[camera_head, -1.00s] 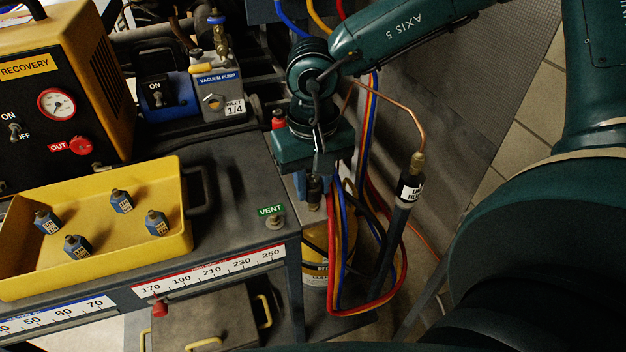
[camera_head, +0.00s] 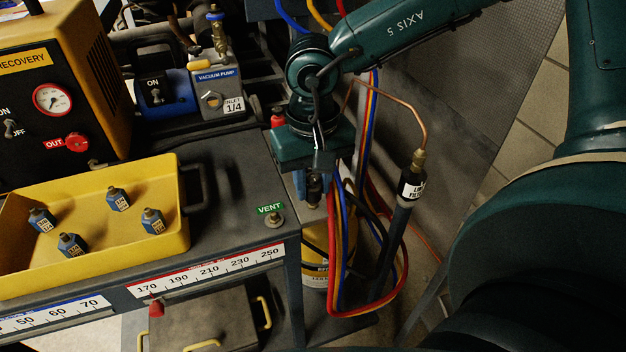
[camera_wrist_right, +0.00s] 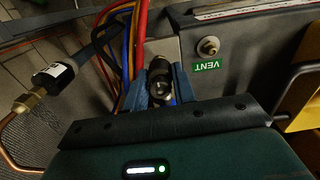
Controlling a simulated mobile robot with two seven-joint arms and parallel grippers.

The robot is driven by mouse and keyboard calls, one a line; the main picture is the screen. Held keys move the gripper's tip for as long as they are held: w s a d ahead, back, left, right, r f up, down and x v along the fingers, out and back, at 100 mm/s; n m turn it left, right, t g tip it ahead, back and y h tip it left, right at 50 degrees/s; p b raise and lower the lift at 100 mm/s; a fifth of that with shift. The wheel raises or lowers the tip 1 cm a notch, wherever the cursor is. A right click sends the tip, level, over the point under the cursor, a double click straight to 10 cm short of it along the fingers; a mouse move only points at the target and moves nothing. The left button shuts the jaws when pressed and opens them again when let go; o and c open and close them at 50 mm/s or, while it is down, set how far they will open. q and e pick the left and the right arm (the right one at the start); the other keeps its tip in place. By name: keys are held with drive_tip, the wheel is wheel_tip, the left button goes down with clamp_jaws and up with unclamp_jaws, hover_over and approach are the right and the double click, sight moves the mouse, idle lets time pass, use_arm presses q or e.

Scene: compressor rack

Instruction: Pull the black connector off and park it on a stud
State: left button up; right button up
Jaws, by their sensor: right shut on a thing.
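My right gripper (camera_head: 314,182) points down beside the right end of the bench, near the hoses. In the right wrist view its blue fingers (camera_wrist_right: 160,92) are shut on a dark, round-ended connector (camera_wrist_right: 160,68). The black connector also shows below the gripper in the head view (camera_head: 314,188). What lies under it is mostly hidden. A metal stud (camera_head: 275,219) stands on the bench corner by a green VENT label (camera_head: 270,208); it also shows in the right wrist view (camera_wrist_right: 208,46). The connector is apart from this stud. My left gripper is not in view.
Red, yellow and blue hoses (camera_head: 338,270) hang close beside the gripper. A black filter with copper pipe (camera_head: 412,185) stands to the right. A yellow tray (camera_head: 95,272) with several blue fittings, a vacuum pump (camera_head: 216,92) and a recovery unit (camera_head: 60,80) occupy the bench.

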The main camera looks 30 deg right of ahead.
drive_tip(key=o, duration=1)
drive_tip(key=shift+o, duration=0.6)
drive_tip(key=o, duration=0.6)
drive_tip(key=shift+r, duration=0.1)
drive_tip(key=shift+r+p, duration=1.75)
drive_tip(key=shift+r, duration=1.2)
drive_tip(key=shift+f, duration=0.1)
